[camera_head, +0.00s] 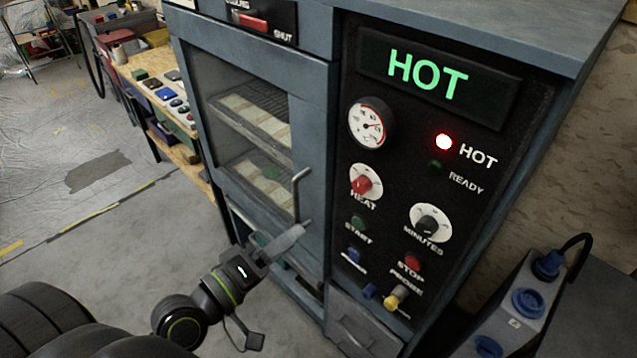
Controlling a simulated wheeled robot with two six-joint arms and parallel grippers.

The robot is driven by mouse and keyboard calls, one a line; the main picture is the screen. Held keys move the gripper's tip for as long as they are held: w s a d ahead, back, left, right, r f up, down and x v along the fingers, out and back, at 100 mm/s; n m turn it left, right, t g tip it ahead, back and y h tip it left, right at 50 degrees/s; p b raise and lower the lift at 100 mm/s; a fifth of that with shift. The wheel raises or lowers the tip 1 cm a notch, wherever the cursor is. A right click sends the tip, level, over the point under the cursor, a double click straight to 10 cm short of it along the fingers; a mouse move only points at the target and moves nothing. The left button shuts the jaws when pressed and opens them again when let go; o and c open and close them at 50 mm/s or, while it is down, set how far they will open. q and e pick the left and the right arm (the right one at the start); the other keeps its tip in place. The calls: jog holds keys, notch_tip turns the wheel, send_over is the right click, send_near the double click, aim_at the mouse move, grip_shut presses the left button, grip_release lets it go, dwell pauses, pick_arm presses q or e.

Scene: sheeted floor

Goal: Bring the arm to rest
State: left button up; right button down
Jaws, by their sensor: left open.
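My left arm (190,315) comes in from the lower left. My left gripper (280,238) is open in front of the lower part of the oven door. Its fingertips are near the lower end of the bent metal door handle (297,195); I cannot tell whether they touch it. No held object shows between the fingers. The blue-grey oven (334,150) has a glass door (240,130) that looks closed, with racks of pale pieces behind it. My right gripper is out of view.
The control panel shows a green HOT display (428,76) and a lit red lamp (443,142). A wooden workbench (150,70) with small items stands at the left. A grey box with blue sockets (515,305) is at lower right. The floor (90,230) at left is clear.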

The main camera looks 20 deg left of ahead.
pick_arm(q)
jog(key=w+a+f+g+y, duration=0.2)
jog(key=a+f, duration=0.1)
jog(key=f, duration=0.7)
jog(key=w+a+f+g+y, duration=0.1)
jog(key=a+f+y, duration=0.1)
jog(key=f, duration=0.7)
jog(key=s+a+f+m+g+y, duration=0.1)
jog(key=s+a+f+g, duration=0.1)
jog(key=f, duration=0.7)
jog(key=s+a+f+m+g+y, duration=0.1)
jog(key=s+f+g, duration=0.2)
jog(key=f, duration=0.7)
jog(key=s+f+m+g, duration=0.3)
jog(key=s+f+g, duration=0.1)
jog(key=s+f, duration=0.7)
jog(key=s+a+f+m+g+y, duration=0.1)
jog(key=s+f+m+g, duration=0.2)
jog(key=s+f, duration=0.7)
jog(key=s, duration=0.5)
jog(key=shift+a+f+g, duration=0.2)
jog(key=shift+f+g, duration=0.2)
jog(key=shift+s, duration=0.1)
